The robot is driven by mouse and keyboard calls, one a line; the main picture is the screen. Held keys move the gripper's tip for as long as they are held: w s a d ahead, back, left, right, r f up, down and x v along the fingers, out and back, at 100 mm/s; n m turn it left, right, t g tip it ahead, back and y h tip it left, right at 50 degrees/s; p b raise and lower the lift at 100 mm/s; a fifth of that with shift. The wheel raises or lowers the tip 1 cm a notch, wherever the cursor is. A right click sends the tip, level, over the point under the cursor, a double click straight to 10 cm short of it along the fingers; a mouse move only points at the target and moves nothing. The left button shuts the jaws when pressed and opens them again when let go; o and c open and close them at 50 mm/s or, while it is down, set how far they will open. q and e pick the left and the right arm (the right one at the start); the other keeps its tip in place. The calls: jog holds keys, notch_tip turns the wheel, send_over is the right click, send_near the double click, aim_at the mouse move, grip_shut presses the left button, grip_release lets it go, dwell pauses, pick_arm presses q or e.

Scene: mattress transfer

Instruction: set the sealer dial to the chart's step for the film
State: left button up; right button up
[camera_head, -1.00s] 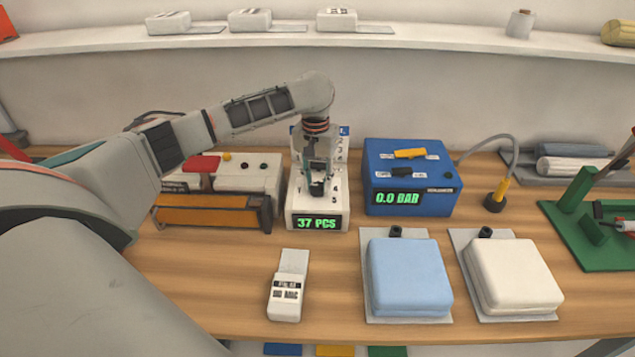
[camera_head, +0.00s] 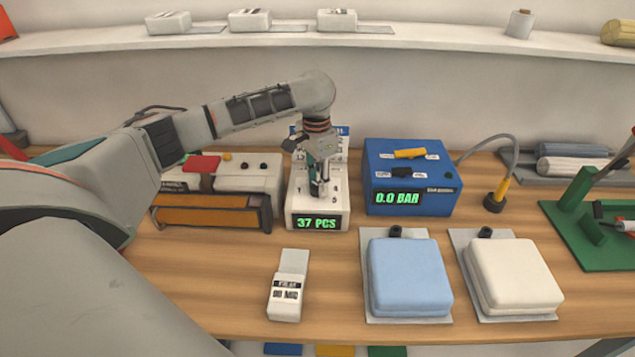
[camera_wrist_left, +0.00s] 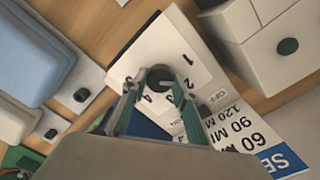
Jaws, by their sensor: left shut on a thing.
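The white box (camera_head: 299,206) with a green "37 PCS" display stands mid-bench; its top carries printed numbers around a dark round dial (camera_wrist_left: 160,75). My left gripper (camera_head: 318,187) points down over this box, its fingers shut on the dial. In the left wrist view the gripper (camera_wrist_left: 159,84) hides part of the dial, and I cannot tell its pointed step. Numbers 1 to 4 show there. The chart (camera_wrist_left: 236,128) behind the box has a blue heading and lines with 60, 90 and 120, partly cut off. A white film tag (camera_head: 286,292) lies in front, reading about "90 MIC", blurred.
A blue box (camera_head: 448,167) reading "0.0 BAR" stands to the right. A white machine with a red handle (camera_head: 203,164) and an orange roll (camera_head: 210,217) stand left. Blue (camera_head: 410,275) and white (camera_head: 515,275) pads lie in front. A green stand (camera_head: 570,240) is far right.

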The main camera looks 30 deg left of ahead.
pick_arm(q)
jog(key=m, duration=0.6)
jog(key=shift+m, duration=0.3)
jog(key=m, duration=0.6)
dwell(0.4)
jog(key=o, duration=1.1)
jog(key=shift+r, duration=0.15)
notch_tip(320, 180, up, 12)
jog(key=shift+w, duration=0.2)
